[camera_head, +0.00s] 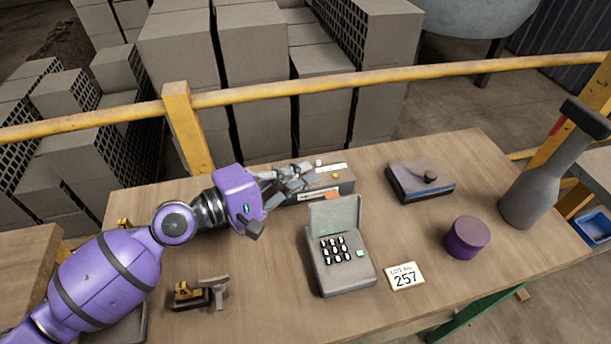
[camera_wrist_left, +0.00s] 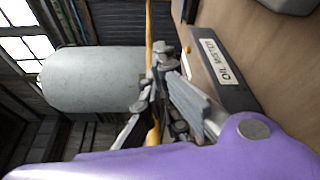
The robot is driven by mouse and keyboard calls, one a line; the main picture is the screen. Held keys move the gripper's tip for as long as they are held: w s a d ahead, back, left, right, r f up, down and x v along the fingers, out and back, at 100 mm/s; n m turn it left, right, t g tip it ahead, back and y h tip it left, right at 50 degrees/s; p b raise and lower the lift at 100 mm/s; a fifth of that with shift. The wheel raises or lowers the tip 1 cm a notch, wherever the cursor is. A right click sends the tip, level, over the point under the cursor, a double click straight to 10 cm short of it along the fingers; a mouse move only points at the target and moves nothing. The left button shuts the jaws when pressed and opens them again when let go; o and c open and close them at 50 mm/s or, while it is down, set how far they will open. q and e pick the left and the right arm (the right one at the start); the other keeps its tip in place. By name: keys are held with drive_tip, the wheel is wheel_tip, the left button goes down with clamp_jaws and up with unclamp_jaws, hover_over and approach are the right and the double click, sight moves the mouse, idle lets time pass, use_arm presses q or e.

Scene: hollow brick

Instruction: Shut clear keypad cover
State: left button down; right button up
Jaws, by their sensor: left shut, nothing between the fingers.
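The keypad box (camera_head: 341,265) stands on the table in the head view, grey with dark keys and one green key. Its clear cover (camera_head: 335,215) stands raised at the back edge of the box. My left gripper (camera_head: 308,174) is shut and empty, above and behind the raised cover, close over a dark box with a white label. In the left wrist view its fingers (camera_wrist_left: 160,75) show close together with nothing between them. The keypad box cannot be made out clearly in that view. My right gripper is not in view.
The labelled dark box (camera_head: 338,188) lies behind the keypad. A grey-blue case (camera_head: 420,182), a purple cylinder (camera_head: 466,238) and a 257 card (camera_head: 405,276) are to its right. A small stand (camera_head: 201,293) is front left. A yellow rail (camera_head: 380,78) runs behind the table.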

sight(333, 214)
use_arm(q)
drive_tip(key=s, duration=0.1)
drive_tip(key=s+d+p, duration=0.1)
drive_tip(key=s+p, duration=0.1)
drive_tip(key=shift+s+d+r, duration=0.2)
drive_tip(key=shift+d+r, duration=0.15)
drive_tip(key=shift+r, duration=0.05)
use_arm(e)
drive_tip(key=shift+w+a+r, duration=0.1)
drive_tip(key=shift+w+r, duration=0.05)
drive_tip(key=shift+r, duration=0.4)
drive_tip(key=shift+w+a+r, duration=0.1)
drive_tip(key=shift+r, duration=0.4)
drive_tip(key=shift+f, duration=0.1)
